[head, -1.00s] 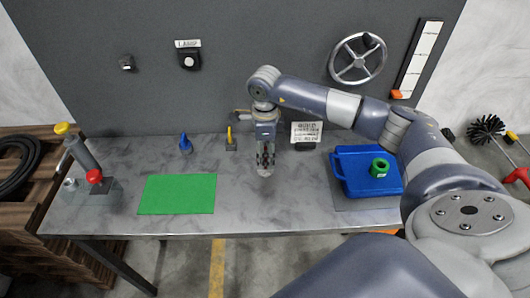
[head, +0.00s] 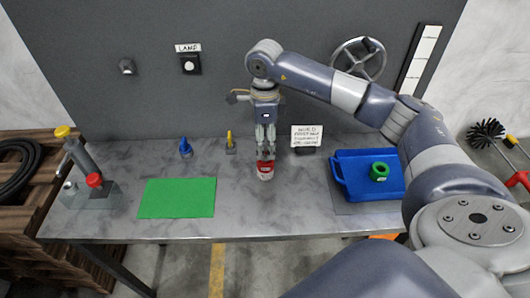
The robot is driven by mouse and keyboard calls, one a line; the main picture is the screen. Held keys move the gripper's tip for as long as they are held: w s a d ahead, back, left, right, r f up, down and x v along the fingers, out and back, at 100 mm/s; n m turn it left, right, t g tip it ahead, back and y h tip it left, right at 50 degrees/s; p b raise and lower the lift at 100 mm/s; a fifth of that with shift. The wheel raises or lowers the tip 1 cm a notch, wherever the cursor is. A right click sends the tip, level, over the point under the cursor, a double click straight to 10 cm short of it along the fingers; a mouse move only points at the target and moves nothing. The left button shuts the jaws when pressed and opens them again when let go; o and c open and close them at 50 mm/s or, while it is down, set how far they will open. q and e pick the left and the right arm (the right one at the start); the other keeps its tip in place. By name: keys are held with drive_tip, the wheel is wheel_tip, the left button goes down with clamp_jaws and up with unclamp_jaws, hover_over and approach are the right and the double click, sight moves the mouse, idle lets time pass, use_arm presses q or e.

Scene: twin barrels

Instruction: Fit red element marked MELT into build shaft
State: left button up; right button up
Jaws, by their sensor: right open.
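A small red element (head: 266,169) with a pale marking stands on the grey table, below my right gripper. Its lettering is too small to read. My right gripper (head: 266,154) points straight down over it, with its fingers open and their tips at or just above its top; I cannot tell whether they touch it. A green ring-shaped element (head: 380,171) sits in a blue tray (head: 347,185) at the right. I cannot tell which thing is the build shaft. My left gripper is not in view.
A green mat (head: 177,198) lies left of centre. A lever device with a red knob (head: 94,180) stands at the left end. A blue piece (head: 185,147), a yellow piece (head: 230,142) and a lettered card (head: 307,136) stand at the back. A handwheel (head: 359,59) is on the wall.

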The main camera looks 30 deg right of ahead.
wheel_tip(320, 180, up, 5)
drive_tip(key=shift+f, duration=0.1)
idle(0.7)
